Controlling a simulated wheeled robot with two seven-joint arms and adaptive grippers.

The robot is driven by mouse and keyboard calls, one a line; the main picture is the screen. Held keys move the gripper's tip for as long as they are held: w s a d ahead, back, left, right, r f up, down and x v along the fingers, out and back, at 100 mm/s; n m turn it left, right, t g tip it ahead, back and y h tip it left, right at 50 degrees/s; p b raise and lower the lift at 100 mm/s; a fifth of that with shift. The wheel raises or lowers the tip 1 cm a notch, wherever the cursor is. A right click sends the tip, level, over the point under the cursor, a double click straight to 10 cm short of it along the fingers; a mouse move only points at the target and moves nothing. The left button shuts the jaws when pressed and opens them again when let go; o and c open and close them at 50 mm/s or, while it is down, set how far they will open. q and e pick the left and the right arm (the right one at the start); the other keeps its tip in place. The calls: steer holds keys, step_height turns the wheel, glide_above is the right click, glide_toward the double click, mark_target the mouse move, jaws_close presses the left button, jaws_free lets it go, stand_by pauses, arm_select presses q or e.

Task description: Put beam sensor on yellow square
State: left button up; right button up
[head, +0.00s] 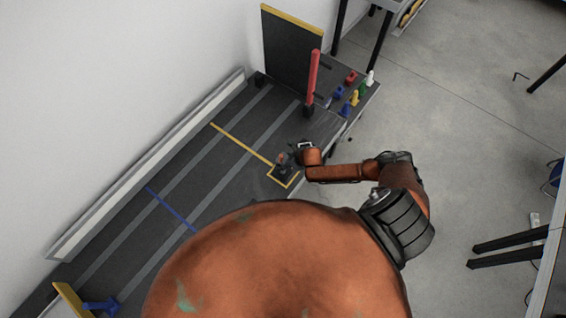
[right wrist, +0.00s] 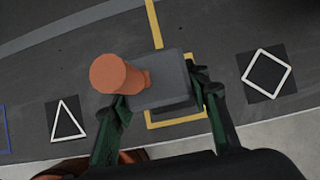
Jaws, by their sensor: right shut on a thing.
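The beam sensor is a dark grey box (right wrist: 165,82) with an orange cylinder (right wrist: 118,74) on one side. In the head view the sensor (head: 283,160) is small and partly hidden by my gripper. My right gripper (right wrist: 162,108) is shut on the grey box, with one green finger at each side. It also shows in the head view (head: 293,157). The yellow square (head: 291,182) is an outline at the mat's near edge. In the right wrist view the box covers part of the yellow square (right wrist: 180,120). I cannot tell whether the sensor touches the mat. My left gripper is not in view.
A red post (head: 313,75) stands by a black board (head: 290,55). Several small coloured pieces (head: 350,93) stand at the table's far right end. White triangle (right wrist: 67,123) and diamond (right wrist: 267,73) outlines flank the yellow square. The mat left of the square is clear.

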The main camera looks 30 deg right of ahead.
steer(key=o, duration=1.4)
steer(key=shift+f, duration=0.1)
steer(key=shift+r, duration=0.2)
steer(key=v, duration=1.2)
steer(key=shift+s+p, duration=0.1)
steer(key=shift+p, duration=0.2)
